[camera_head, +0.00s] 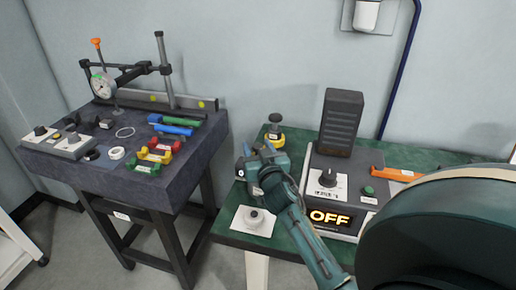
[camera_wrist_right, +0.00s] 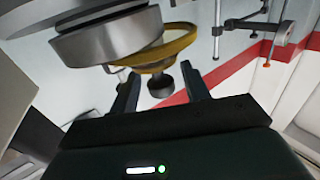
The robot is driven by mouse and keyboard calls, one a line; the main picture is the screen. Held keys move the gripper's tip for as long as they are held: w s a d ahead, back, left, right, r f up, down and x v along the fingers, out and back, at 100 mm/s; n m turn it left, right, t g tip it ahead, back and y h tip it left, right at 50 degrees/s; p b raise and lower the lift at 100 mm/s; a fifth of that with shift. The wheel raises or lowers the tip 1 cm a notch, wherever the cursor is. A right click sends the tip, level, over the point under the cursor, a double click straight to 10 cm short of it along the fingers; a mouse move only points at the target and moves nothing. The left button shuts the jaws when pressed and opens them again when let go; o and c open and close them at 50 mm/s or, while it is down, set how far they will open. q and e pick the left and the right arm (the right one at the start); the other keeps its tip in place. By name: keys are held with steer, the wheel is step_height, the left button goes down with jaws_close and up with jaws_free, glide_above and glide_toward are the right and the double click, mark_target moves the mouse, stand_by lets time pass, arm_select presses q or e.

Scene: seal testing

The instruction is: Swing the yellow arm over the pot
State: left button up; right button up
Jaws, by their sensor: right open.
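My right gripper (camera_head: 258,153) is at the left part of the green table, just in front of the yellow arm (camera_head: 274,140). In the right wrist view, the yellow arm (camera_wrist_right: 178,46) is a curved yellow piece beside a round metal body (camera_wrist_right: 105,38). A small dark knob (camera_wrist_right: 160,86) on it shows between the two open fingers (camera_wrist_right: 160,92); I cannot tell whether they touch it. The metal body may be the pot, but I cannot be sure. In the head view my gripper hides much of this spot. My left gripper is not in view.
A grey device with an "OFF" display (camera_head: 330,217) stands right of my gripper. A dark table (camera_head: 185,182) with gauge and tools stands left, across a gap.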

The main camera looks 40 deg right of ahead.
mark_target(258, 145)
steer(key=shift+r, duration=0.1)
step_height(258, 145, up, 10)
steer(key=shift+f+p, duration=0.1)
steer(key=shift+p, duration=0.65)
steer(key=shift+c, duration=0.5)
